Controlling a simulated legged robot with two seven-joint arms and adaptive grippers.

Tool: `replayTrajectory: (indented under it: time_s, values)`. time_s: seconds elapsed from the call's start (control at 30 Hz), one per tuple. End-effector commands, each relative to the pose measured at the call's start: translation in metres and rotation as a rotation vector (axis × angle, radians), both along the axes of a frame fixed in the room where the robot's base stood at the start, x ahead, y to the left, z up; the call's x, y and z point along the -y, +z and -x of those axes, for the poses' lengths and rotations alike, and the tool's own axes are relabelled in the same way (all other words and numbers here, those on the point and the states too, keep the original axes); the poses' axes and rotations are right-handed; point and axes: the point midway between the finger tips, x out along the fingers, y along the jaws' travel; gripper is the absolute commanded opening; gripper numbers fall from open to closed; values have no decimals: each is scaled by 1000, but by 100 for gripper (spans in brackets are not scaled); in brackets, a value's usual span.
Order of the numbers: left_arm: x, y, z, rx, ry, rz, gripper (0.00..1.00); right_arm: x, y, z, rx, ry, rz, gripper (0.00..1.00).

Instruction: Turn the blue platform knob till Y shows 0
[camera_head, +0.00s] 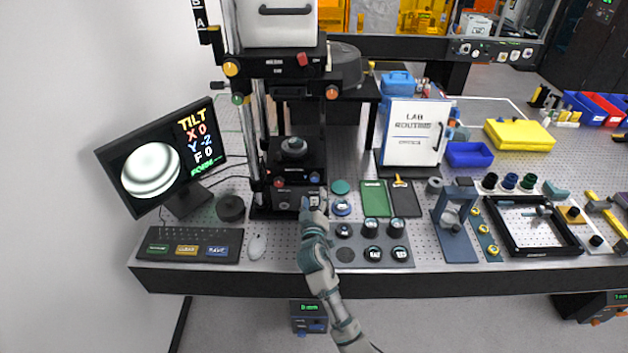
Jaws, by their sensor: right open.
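The monitor (165,157) on the left shows a round fringe pattern and the readout TILT, X 0, Y -2, F 0. The interferometer stands right of it with a dark platform (296,160). The blue platform knob (315,178) is on the front right of the platform, and a red knob (280,183) is on the front left. My right gripper (313,198) is open, just below and in front of the blue knob. I cannot tell whether its fingertips touch anything. My left gripper is not in view.
A keyboard (190,245), a mouse (257,246) and a dark round puck (230,208) lie left of my arm. Several round lens pieces sit in a grey tray (357,232) right of it. Green and dark mats (376,199) lie beyond.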

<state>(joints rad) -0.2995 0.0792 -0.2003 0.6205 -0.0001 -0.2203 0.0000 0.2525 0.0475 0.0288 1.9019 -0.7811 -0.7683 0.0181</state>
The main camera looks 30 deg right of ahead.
Motion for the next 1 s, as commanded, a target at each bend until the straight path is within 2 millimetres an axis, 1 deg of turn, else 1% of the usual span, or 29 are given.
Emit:
replayTrajectory:
  time_s: [0.03,0.1,0.2,0.33,0.5,0.8,0.87,0.9,0.97,1.0]
  values:
    - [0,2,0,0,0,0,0,6,2,-11,-1,-1,3,58]
    - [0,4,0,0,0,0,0,15,2,-25,0,0,2,58]
    - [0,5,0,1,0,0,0,25,2,-43,1,0,2,58]
    - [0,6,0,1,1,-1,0,35,1,-59,0,1,1,58]
    - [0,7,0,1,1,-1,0,42,0,-70,-1,0,1,58]
    - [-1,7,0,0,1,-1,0,44,0,-72,1,1,0,58]
    - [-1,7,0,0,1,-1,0,44,0,-72,1,1,0,43]
    - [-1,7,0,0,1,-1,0,43,0,-72,1,1,0,33]
    - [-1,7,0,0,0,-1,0,43,0,-72,1,1,0,18]
    - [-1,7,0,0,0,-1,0,43,0,-72,0,1,0,8]
